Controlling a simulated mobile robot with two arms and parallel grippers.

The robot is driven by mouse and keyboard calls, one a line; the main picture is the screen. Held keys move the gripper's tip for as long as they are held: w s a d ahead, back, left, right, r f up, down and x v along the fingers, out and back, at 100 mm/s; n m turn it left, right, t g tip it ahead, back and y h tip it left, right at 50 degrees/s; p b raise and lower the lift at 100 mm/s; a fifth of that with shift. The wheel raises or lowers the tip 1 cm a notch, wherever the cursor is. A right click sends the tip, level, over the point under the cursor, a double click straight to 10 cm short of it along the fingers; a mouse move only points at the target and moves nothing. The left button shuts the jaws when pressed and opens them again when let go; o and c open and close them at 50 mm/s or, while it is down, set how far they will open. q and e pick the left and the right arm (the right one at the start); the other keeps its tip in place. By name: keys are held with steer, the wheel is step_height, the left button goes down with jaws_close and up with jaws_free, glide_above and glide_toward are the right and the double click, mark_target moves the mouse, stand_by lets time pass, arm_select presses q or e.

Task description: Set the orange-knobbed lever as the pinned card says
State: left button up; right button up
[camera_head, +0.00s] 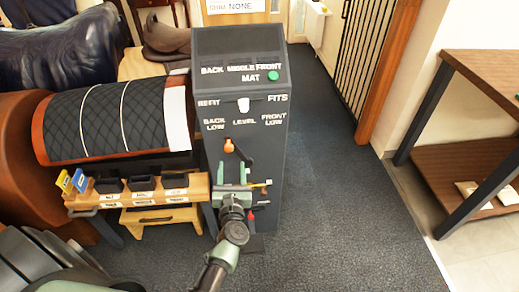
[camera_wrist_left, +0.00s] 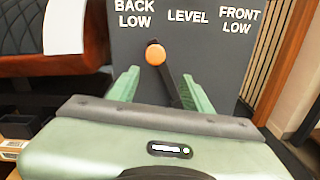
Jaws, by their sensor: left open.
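The lever's orange knob (camera_head: 229,146) is on the front of the dark grey cabinet (camera_head: 270,130). In the left wrist view the orange knob (camera_wrist_left: 155,53) tops a black arm slanting up and left, between the BACK LOW and LEVEL labels. My left gripper (camera_head: 233,183) is in front of the cabinet below the knob. In the wrist view the left gripper (camera_wrist_left: 160,88) is open, its green fingers on either side of the lever arm, below the knob. Contact cannot be told. A card (camera_head: 235,6) at the top edge reads NONE; its upper part is cut off.
A white knob (camera_head: 243,104) sits between REFIT and FITS, and a green button (camera_head: 273,76) is on top. A red knob (camera_head: 251,217) is low on the cabinet. A wooden rack (camera_head: 190,188) of dark blocks stands left. Open carpet (camera_head: 340,210) lies right.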

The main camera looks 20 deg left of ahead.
mark_target(229, 150)
arm_select(q)
steer(key=shift+n+y, duration=0.3)
steer(key=shift+n, duration=0.6)
steer(key=x, duration=0.2)
steer(key=r+x, duration=0.1)
steer(key=x, duration=0.4)
steer(key=shift+a+r, duration=0.15)
steer(key=shift+a, duration=0.2)
steer(key=shift+w+a+b, duration=0.25)
steer(key=shift+w+b, duration=0.05)
steer(key=shift+w, duration=0.05)
arm_select(e)
steer(key=shift+a+f, duration=0.25)
steer(key=shift+a, duration=0.1)
arm_select(q)
jaws_close()
arm_select(e)
steer(key=shift+d, duration=0.1)
steer(key=shift+a, duration=0.25)
